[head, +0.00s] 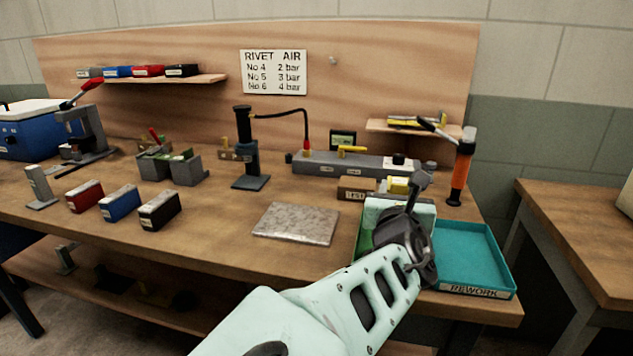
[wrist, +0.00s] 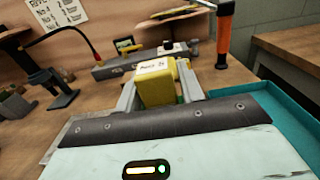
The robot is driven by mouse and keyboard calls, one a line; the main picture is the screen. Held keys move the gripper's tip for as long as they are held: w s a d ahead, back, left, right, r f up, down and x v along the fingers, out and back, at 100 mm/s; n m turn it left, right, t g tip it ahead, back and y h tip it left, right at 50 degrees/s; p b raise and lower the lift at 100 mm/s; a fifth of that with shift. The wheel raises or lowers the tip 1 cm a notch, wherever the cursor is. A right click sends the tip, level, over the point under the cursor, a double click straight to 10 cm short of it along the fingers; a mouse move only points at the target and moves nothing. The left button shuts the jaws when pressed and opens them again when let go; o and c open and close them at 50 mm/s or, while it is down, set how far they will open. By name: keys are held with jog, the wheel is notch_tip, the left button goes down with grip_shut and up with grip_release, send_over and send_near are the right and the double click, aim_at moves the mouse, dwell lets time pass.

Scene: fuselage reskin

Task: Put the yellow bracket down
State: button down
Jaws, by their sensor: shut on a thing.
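The yellow bracket (wrist: 157,88) is a small block with a white label on its top, seen in the wrist view. My gripper (wrist: 160,95) is shut on it, with one grey finger on each side. In the head view the bracket (head: 398,185) shows just beyond my gripper, near the right end of the bench. My wrist hides its lower part, so I cannot tell whether it touches anything beneath. The teal tray (head: 475,258) marked REWORK lies to the right of my gripper. A green surface (head: 366,240) shows partly behind my arm.
A grey metal plate (head: 296,223) lies left of my arm. A grey manifold (head: 345,163) lies at the back. Red, blue and black boxes (head: 120,203) stand on the left. Bare bench lies between the boxes and the plate.

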jog(key=shift+f, duration=2.55)
jog(key=shift+f+b, duration=0.15)
jog(key=shift+b, duration=0.15)
jog(key=c, duration=0.9)
grip_release()
